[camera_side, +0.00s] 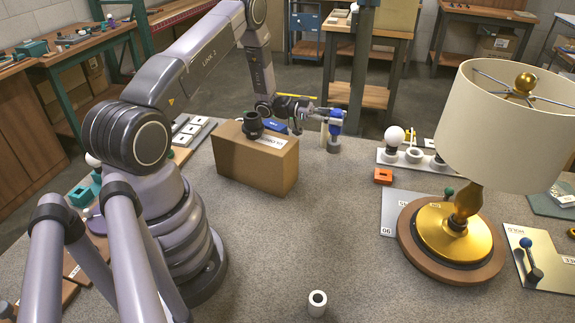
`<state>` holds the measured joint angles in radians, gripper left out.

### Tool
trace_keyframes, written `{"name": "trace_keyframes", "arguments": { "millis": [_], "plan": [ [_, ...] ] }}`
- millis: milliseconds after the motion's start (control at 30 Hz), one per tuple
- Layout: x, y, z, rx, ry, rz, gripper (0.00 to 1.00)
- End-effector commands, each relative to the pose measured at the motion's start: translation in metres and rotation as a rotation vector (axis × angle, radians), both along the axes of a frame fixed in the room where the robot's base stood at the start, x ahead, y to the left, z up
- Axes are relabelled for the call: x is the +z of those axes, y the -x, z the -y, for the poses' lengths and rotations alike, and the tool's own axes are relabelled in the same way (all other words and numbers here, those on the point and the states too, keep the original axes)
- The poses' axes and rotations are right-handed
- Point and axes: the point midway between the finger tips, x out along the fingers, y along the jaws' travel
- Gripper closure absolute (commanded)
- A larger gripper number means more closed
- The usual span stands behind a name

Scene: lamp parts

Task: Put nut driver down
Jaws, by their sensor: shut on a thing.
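The nut driver (335,127) has a blue handle and is upright at the far side of the grey table. My gripper (326,112) reaches it from the left and is shut on it near the top. A short grey cylindrical piece (333,146) is directly below the blue part, at table level. I cannot tell whether it is the driver's lower end or a separate holder. The fingertips are small in view and partly merge with the driver.
A cardboard box (255,165) with a black part (252,124) on top stands left of the driver. A lamp (465,215) with a cream shade stands at right. A white bulb rack (400,155) and an orange block (383,176) are nearby. The table's middle is clear, with a white cylinder (317,303) in front.

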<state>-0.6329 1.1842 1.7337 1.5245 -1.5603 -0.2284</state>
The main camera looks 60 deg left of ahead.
Motion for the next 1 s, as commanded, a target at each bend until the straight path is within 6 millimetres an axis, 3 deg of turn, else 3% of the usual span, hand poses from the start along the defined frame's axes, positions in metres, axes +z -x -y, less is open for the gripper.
{"name": "trace_keyframes", "arguments": {
  "millis": [233,500,633,833,1000],
  "plan": [
    [0.028,-0.020,0.016,0.064,0.001,0.000,1.00],
    [0.032,-0.080,0.068,0.355,0.000,-0.003,1.00],
    [0.027,-0.097,0.089,0.515,-0.001,-0.002,1.00],
    [0.013,-0.101,0.116,0.761,-0.003,-0.004,1.00],
    [0.001,-0.086,0.132,0.973,-0.006,-0.002,1.00]
  ]
}}
